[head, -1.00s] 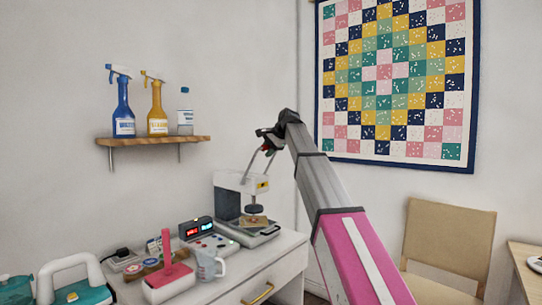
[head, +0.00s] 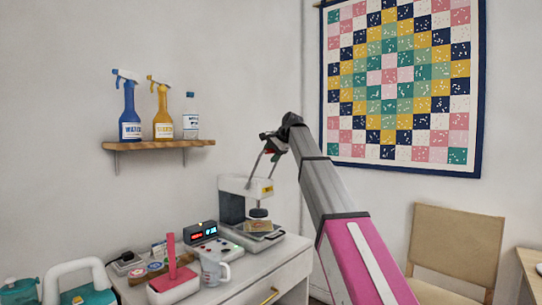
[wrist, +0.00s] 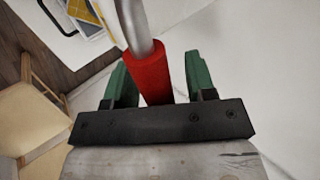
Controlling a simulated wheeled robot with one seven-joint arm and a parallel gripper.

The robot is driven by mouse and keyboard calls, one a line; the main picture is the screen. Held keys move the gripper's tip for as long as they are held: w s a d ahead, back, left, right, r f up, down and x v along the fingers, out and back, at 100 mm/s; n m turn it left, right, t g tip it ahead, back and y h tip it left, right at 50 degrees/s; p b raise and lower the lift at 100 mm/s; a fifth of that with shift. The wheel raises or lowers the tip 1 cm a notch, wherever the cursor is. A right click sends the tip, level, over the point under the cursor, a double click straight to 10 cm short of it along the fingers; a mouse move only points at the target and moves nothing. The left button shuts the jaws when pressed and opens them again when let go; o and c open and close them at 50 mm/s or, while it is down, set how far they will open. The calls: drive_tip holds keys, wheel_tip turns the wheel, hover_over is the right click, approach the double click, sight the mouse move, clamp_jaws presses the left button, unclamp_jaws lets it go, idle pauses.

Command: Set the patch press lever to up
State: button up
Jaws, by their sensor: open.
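The patch press (head: 232,208) is a white and dark grey machine on the white cabinet (head: 292,262). Its lever (head: 255,167) is a pale metal bar rising from the press top and leaning up to the right, with a red grip at its end. The red grip (wrist: 148,78) fills the middle of the wrist view. My gripper (wrist: 158,82) is open, with one green finger on each side of the grip. I cannot tell whether a finger touches it. In the head view my gripper (head: 270,147) is at the lever's upper end, largely hiding the grip.
A brownish patch (head: 257,226) lies under the round press pad (head: 258,212). A shelf (head: 158,145) holds bottles. A chair (head: 455,250) stands right.

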drive_tip(key=v, duration=1)
drive_tip(key=shift+d+r, duration=0.25)
drive_tip(key=shift+s, duration=0.15)
drive_tip(key=s+d+f+n+g+h, duration=0.1)
drive_tip(key=s+d+f, duration=0.15)
drive_tip(key=f, duration=1.15)
drive_tip(key=s+d+f+n+h, duration=0.1)
drive_tip(key=d+f, duration=0.2)
drive_tip(key=f, duration=1.1)
drive_tip(key=s+d+f+n+g+h, duration=0.1)
drive_tip(key=s+d+f, duration=0.15)
drive_tip(key=f, duration=1.05)
drive_tip(key=s+d+f+n+g+h, duration=0.1)
drive_tip(key=s+d+f, duration=0.2)
drive_tip(key=s+f, duration=0.5)
drive_tip(key=s+d+f+n+g+h, duration=0.1)
drive_tip(key=s+d+f, duration=0.3)
drive_tip(key=s+f, duration=0.4)
drive_tip(key=s+d+f+n+g+h, duration=0.1)
drive_tip(key=s+d+f+n, duration=0.1)
drive_tip(key=s+f, duration=0.7)
wheel_tip(320, 180, down, 7)
drive_tip(key=shift+d+n, duration=0.3)
drive_tip(key=shift+d, duration=0.45)
drive_tip(key=shift+c, duration=0.4)
